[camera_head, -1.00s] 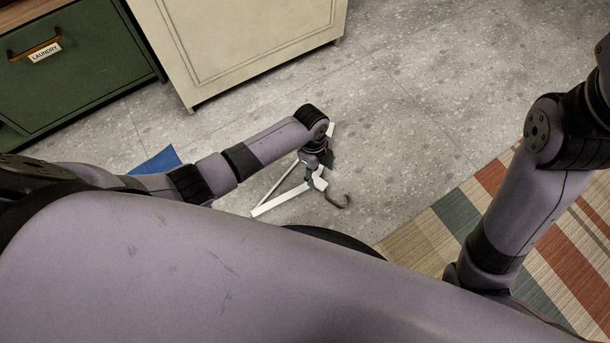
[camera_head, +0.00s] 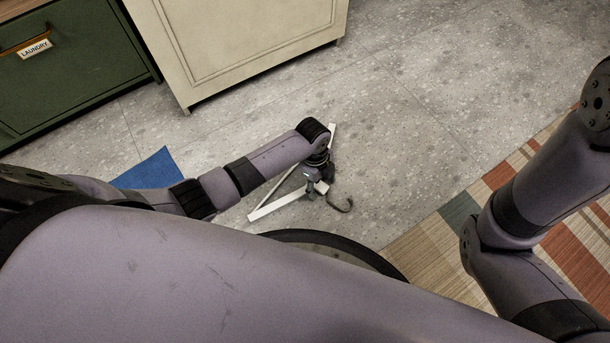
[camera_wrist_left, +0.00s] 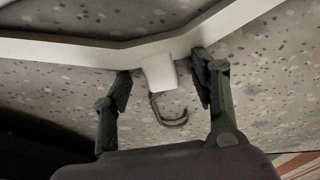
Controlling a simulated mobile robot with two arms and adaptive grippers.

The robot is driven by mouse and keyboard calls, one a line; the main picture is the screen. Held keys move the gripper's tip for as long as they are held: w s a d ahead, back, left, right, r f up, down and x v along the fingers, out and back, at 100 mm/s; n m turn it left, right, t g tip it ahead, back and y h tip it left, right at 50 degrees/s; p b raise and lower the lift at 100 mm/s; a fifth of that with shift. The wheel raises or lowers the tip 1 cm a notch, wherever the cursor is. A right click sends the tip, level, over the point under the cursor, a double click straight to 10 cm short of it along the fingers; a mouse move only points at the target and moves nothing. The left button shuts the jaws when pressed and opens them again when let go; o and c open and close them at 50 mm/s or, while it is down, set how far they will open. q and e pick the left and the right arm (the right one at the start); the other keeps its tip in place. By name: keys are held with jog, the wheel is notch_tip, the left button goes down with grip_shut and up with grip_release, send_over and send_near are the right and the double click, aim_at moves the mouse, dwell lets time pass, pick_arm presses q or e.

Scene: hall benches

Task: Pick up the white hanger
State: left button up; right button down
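The white hanger (camera_head: 273,207) lies on the grey floor in the head view, partly covered by my left arm and gripper. Its dark hook (camera_head: 343,206) points toward the lower right. My left gripper (camera_head: 316,188) is over the hanger's neck. In the left wrist view, the hanger's white bar (camera_wrist_left: 85,52) crosses the top, with its neck block (camera_wrist_left: 159,72) and curved hook (camera_wrist_left: 170,112) between the two spread fingers of my left gripper (camera_wrist_left: 160,82). The fingers stand apart from the neck block on both sides. My right gripper is outside the views; only the right arm shows.
A blue flat item (camera_head: 151,171) lies on the floor left of the hanger, partly behind my left arm. A green cabinet labelled laundry (camera_head: 75,75) and a cream cabinet (camera_head: 245,45) stand at the back. A striped rug (camera_head: 450,235) lies at right. Floor beyond the hanger is clear.

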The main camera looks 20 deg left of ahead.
pick_arm(q)
grip_shut()
dwell(0.5)
jog(key=shift+r, duration=0.1)
